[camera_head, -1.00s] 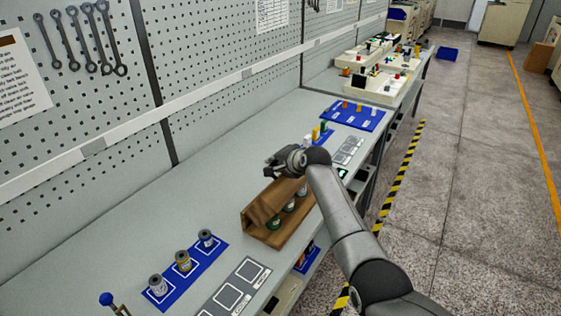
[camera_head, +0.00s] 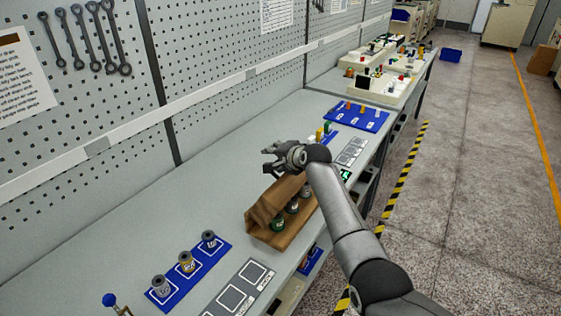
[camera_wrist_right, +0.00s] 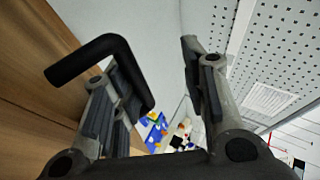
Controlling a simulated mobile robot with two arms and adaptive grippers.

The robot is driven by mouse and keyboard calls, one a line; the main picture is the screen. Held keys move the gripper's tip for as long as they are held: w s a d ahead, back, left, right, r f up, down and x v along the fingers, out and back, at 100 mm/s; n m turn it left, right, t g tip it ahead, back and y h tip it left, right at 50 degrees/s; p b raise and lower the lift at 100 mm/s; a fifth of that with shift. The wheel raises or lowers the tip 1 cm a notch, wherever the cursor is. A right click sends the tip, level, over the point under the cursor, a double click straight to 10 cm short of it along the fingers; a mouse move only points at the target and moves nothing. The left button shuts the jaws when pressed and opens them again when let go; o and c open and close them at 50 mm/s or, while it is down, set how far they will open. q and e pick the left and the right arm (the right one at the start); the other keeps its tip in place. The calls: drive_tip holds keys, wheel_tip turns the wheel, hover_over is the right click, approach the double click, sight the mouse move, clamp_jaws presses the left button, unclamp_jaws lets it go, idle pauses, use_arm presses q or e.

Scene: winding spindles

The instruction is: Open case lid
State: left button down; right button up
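The brown wooden case (camera_head: 285,235) sits on the grey bench. Its lid (camera_head: 264,210) is raised and tilted on the wall side, so the front is uncovered. A green spool (camera_head: 277,223) and other spools show in a row inside. My right gripper (camera_head: 268,160) is above the far end of the lid, with its fingers toward the pegboard. Contact with the lid cannot be told. My left gripper is not in view.
A blue mat (camera_head: 190,272) with three spools lies nearer on the bench, beside a blue-knobbed lever (camera_head: 110,299). Another blue mat (camera_head: 357,118) with small parts lies beyond the case. The pegboard wall (camera_head: 220,80) borders the bench; bare bench lies between it and the case.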

sight(289, 178)
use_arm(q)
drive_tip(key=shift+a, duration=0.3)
use_arm(e)
drive_tip(key=shift+s+a+f, duration=0.15)
drive_tip(key=shift+s+f, duration=0.2)
drive_tip(key=shift+f, duration=0.45)
drive_tip(key=shift+s+d+r, duration=0.45)
drive_tip(key=shift+d+r, duration=0.1)
drive_tip(key=shift+r, duration=0.25)
drive_tip(key=v, duration=0.8)
drive_tip(key=shift+s+a, duration=0.1)
drive_tip(key=shift+a, duration=0.1)
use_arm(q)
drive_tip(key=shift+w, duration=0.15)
use_arm(e)
drive_tip(key=shift+s+d+r, duration=0.15)
drive_tip(key=shift+s+d, duration=0.15)
drive_tip(key=shift+s, duration=0.25)
